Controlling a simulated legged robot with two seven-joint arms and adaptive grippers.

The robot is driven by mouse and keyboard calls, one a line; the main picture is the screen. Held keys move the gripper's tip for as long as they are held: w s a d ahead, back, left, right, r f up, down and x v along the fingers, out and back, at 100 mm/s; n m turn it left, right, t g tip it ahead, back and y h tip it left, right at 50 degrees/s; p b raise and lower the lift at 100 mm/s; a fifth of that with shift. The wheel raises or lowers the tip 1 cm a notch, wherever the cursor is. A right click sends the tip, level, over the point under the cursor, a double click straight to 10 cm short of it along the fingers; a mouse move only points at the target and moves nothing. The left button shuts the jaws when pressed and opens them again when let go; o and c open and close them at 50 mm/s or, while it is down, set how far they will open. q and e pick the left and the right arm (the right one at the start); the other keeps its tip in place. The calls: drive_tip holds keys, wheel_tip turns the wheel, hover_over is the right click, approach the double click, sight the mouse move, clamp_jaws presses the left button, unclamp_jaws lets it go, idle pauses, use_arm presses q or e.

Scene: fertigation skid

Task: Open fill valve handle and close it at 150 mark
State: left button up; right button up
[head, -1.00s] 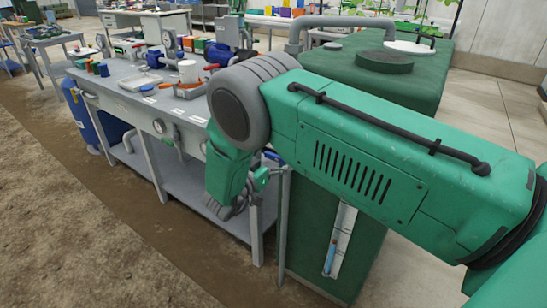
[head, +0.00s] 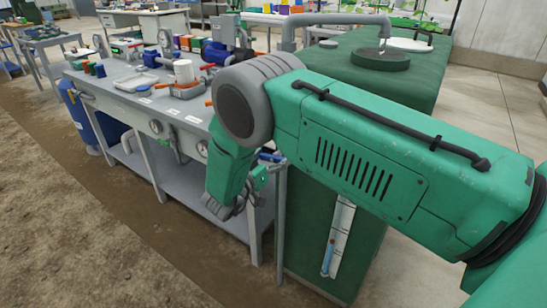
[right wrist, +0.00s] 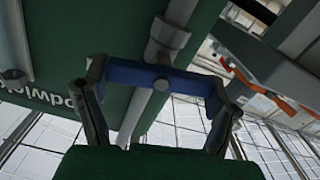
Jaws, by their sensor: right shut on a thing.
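The blue fill valve handle (head: 269,157) is on a grey vertical pipe (head: 281,215) beside the green tank (head: 380,85). In the right wrist view the handle (right wrist: 150,79) lies across between the two fingers of my right gripper (right wrist: 160,88), which is shut on it. In the head view my right gripper (head: 262,172) is partly hidden by my wrist. A white gauge strip (head: 346,218) on the tank front shows a blue column (head: 328,262) low down, with a small reddish mark near its top. Its numbers are too small to read. A pale streak shows below the spout (head: 385,28). My left gripper is out of view.
A grey workbench (head: 120,88) with valves, a white cup (head: 184,71) and a tray (head: 136,82) stands left of my right arm. A blue drum (head: 85,120) is under its left end. The dirt floor in front is clear.

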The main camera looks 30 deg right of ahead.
drive_tip(key=n, duration=0.4)
drive_tip(key=shift+w+a, duration=0.15)
drive_tip(key=shift+w, duration=0.05)
drive_tip(key=shift+w+a+f+n, duration=0.1)
drive_tip(key=shift+w+n, duration=0.05)
drive_tip(key=shift+n, duration=2.65)
drive_tip(key=o, duration=1.1)
drive_tip(key=shift+w+a+f, duration=0.1)
drive_tip(key=shift+w, duration=0.05)
drive_tip(key=shift+s+a, duration=0.3)
drive_tip(key=shift+a, duration=0.05)
drive_tip(key=v, duration=1.1)
drive_tip(key=shift+a, duration=0.25)
